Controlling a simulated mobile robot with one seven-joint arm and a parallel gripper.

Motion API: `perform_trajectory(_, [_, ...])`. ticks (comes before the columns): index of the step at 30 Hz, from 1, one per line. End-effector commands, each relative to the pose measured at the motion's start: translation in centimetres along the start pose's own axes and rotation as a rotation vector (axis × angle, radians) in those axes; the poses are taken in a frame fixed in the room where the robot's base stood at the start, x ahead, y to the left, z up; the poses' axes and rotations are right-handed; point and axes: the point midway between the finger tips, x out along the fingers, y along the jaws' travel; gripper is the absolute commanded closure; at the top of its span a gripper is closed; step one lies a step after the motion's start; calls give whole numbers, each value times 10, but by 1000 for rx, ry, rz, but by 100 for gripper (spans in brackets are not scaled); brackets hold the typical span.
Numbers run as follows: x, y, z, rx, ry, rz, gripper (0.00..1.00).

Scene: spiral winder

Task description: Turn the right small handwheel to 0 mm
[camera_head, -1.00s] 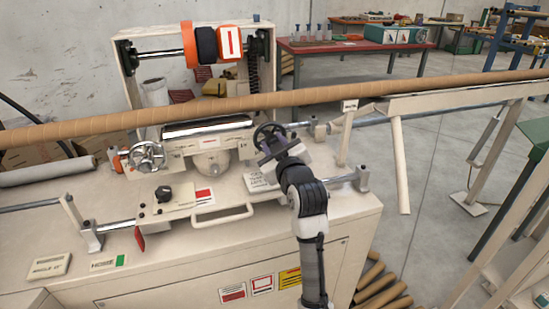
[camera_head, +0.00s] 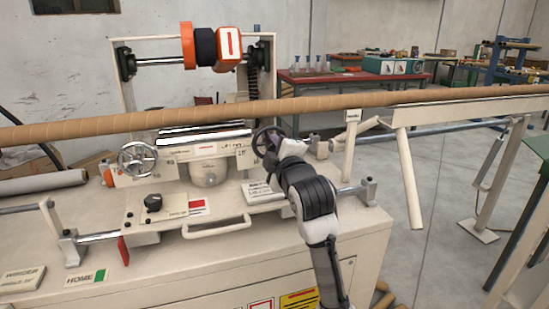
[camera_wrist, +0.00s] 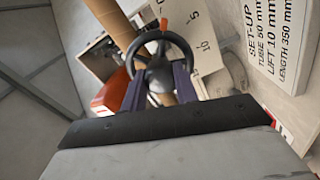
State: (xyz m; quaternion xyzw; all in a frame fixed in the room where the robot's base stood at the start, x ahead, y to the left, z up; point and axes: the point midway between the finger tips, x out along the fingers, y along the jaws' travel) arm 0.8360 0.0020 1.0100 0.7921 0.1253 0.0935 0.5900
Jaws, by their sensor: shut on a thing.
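The right small handwheel (camera_head: 265,136) is a dark ring with a central hub, on the machine's front right of the silver roller. It also shows in the wrist view (camera_wrist: 138,50), with an orange mark at the top of its rim. My gripper (camera_head: 277,152) reaches it from the front right. In the wrist view my gripper's two purple fingers (camera_wrist: 160,84) lie on both sides of the hub area and are shut on the handwheel; the exact contact is hard to see. A pale scale plate (camera_wrist: 199,42) beside the wheel carries the numbers 5 and 10.
A larger silver handwheel (camera_head: 137,159) is at the left. A long brown tube (camera_head: 330,104) crosses above the wheel. A set-up sign (camera_wrist: 278,40) reads lift 10 mm. A pale handle (camera_head: 216,227) and black knob (camera_head: 153,203) are on the front plate.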

Motion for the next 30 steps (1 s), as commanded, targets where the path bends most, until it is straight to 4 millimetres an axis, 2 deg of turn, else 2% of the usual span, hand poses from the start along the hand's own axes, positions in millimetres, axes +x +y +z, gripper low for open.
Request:
perform_trajectory(9, [0, -1, 1, -88, -1, -1, 93])
perform_trajectory(23, [0, 0, 0, -98, -1, -2, 93])
perform_trajectory(24, [0, 0, 0, -98, -1, -2, 65])
perform_trajectory(28, [0, 0, 0, -97, 0, -1, 49])
perform_trajectory(30, [0, 0, 0, -97, 0, -1, 49])
